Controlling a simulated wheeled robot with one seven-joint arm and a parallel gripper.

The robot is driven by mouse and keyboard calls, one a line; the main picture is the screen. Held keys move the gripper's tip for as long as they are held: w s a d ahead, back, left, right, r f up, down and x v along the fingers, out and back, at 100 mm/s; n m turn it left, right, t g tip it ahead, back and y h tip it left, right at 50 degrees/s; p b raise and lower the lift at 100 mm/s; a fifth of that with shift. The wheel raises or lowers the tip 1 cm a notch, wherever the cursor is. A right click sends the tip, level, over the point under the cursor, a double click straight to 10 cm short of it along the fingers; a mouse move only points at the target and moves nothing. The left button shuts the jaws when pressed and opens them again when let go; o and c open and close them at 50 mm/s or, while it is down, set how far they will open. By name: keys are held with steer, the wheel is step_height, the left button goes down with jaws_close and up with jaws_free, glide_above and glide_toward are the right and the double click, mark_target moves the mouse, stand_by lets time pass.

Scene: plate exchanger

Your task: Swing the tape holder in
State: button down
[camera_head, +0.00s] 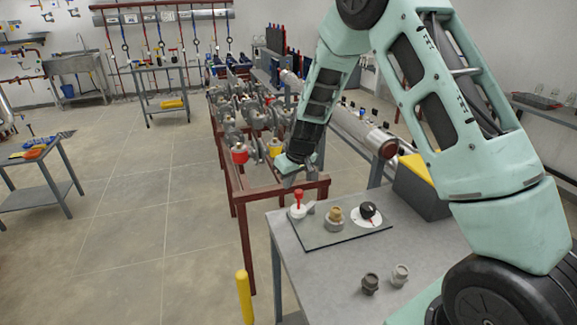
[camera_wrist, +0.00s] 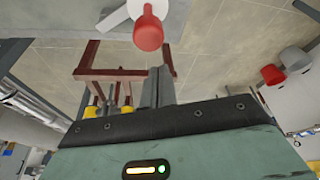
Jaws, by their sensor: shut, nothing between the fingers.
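My gripper (camera_head: 287,183) is shut and empty. It hangs just above and left of a red knob (camera_head: 298,196) on a round white base (camera_head: 298,211). A small grey tab (camera_head: 309,208) sticks out to the right of that base. In the wrist view my closed fingers (camera_wrist: 156,82) point toward the red knob (camera_wrist: 148,33), with a gap between them in the picture. A white bar (camera_wrist: 114,18) lies beside the knob there. No part is clearly recognisable as the tape holder; the white piece with the red knob is closest to my fingers.
The grey panel (camera_head: 318,236) also carries a brass-topped fitting (camera_head: 335,215) and a black knob (camera_head: 368,210) on a white dial. A dark fitting (camera_head: 370,283) and a light fitting (camera_head: 399,275) stand on the table (camera_head: 325,283). A red-brown frame (camera_head: 241,215) stands behind.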

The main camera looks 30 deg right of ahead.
mark_target(298, 189)
steer(key=s, duration=0.2)
steer(key=shift+s+d+r, duration=0.15)
steer(key=shift+s+r, duration=0.05)
steer(key=shift+s, duration=0.15)
steer(key=shift+f, duration=0.1)
steer(key=b, duration=0.1)
steer(key=s+n+b, duration=0.1)
steer(key=b, duration=0.1)
steer(key=shift+d+f+n+y, duration=0.2)
steer(key=shift+d+n+y, duration=0.05)
steer(key=shift+n+y, duration=0.05)
steer(key=n+b, duration=0.1)
steer(key=s+n+b, duration=0.1)
steer(key=shift+s+d+n+g+y+b, duration=0.3)
steer(key=shift+d+b, duration=0.05)
steer(key=shift+b, duration=0.05)
steer(key=shift+s+d+r+n+g+y+p, duration=0.1)
steer(key=shift+s+d+n+g+y+p, duration=0.3)
steer(key=shift+n, duration=0.8)
steer(key=shift+s+d+r+n+g+y+p, duration=0.15)
steer(key=shift+s+d+n+p, duration=0.4)
steer(key=shift+n, duration=0.65)
steer(key=shift+s+d+r+n+g+y+p, duration=0.1)
steer(key=shift+s+d+n+g+y+p, duration=0.35)
steer(key=shift+n, duration=0.75)
